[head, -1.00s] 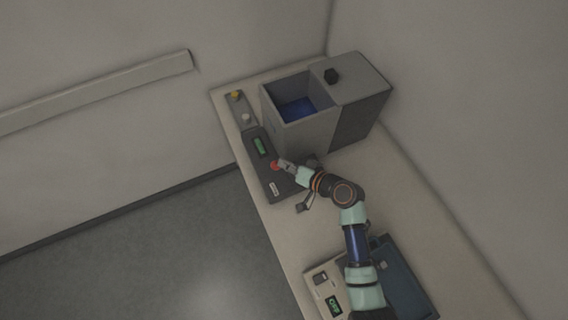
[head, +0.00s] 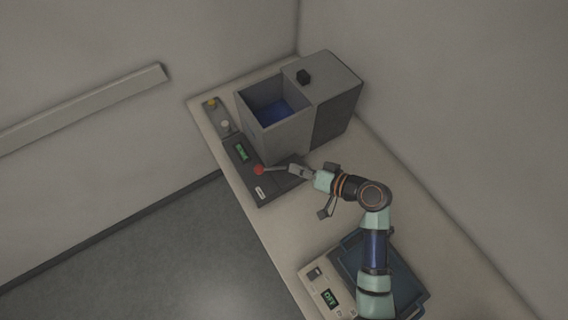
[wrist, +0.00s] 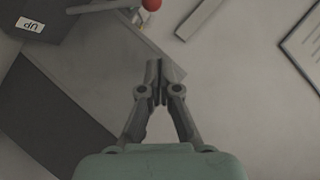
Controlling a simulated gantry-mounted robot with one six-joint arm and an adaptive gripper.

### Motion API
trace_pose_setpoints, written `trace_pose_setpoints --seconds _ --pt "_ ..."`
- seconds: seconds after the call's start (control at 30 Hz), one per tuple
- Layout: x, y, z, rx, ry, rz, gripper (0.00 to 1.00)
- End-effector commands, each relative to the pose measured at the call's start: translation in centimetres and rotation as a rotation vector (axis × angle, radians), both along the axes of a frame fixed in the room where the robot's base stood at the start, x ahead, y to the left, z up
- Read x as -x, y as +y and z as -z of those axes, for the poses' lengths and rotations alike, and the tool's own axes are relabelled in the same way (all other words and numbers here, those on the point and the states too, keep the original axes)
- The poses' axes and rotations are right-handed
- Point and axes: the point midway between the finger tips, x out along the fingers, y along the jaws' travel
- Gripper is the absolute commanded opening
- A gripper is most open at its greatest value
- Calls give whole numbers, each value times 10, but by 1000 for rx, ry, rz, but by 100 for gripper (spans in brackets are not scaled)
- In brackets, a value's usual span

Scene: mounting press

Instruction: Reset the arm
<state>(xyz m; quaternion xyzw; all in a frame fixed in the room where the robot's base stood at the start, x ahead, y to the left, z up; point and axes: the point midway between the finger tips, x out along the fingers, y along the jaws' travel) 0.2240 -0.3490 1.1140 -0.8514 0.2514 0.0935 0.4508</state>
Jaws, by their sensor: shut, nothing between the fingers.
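My gripper (head: 296,170) is shut and empty, just to the right of the red-knobbed lever in the head view. It also shows in the wrist view (wrist: 157,72), with its fingertips together. The mounting press is a grey box (head: 335,85) with an open chamber holding something blue (head: 272,110), and a dark control panel (head: 281,184) in front. The red knob (head: 258,170) sits over the panel, and in the wrist view the knob (wrist: 151,4) is at the top edge, apart from my fingertips. My arm reaches in from the lower right.
A small strip with a yellow button (head: 212,103) and a white button (head: 225,125) lies left of the press. A second machine with a green display (head: 328,297) and a blue tray (head: 351,242) sits under my arm. The bench (head: 285,235) between is largely clear.

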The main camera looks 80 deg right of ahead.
Motion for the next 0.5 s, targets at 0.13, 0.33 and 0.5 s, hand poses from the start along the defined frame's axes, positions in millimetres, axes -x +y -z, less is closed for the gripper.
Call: trace_pose_setpoints --seconds 0.13,0.33,0.5 --pt "11 4 -6 1 0 1 0" --pt "12 5 -7 1 -1 0 0" --pt "12 5 -7 1 -1 0 0"
